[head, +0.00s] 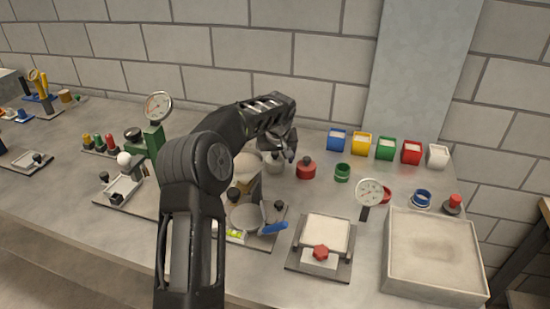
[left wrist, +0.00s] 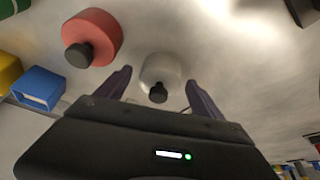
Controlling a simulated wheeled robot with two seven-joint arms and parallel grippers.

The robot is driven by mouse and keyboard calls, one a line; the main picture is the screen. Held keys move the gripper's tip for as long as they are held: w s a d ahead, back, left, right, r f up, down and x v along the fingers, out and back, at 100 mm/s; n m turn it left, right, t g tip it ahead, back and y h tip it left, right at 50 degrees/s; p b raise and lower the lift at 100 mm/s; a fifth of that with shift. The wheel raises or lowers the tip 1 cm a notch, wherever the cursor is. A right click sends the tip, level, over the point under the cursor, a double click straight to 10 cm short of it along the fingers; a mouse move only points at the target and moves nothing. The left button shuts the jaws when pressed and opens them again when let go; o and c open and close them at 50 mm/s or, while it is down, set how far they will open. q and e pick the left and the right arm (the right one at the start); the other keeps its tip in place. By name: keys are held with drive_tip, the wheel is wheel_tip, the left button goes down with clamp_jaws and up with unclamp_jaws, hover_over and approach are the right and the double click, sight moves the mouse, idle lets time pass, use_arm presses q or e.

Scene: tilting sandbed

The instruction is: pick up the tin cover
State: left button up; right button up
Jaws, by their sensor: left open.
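The tin cover (head: 274,164), a pale grey round piece with a black knob, stands on the worktop beyond the middle of the bench. In the left wrist view the tin cover (left wrist: 160,72) lies between and just past the two fingertips, with its dark knob toward the gripper. My left gripper (head: 288,150) is open and empty, reaching down over it from above; its fingers (left wrist: 157,88) stand apart on either side. The head view partly hides the cover behind the gripper. I cannot tell whether the fingers touch it. My right gripper is not in view.
A red knobbed cover (head: 306,169) stands close to the right; it also shows in the left wrist view (left wrist: 92,36). Coloured boxes (head: 362,144) line the back. A dial gauge (head: 369,192) and sand tray (head: 435,250) are at right.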

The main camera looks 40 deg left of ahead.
use_arm(q)
drive_tip(key=shift+w+f, duration=0.1)
drive_tip(key=shift+f, duration=0.1)
idle(0.5)
drive_tip(key=c, duration=1.3)
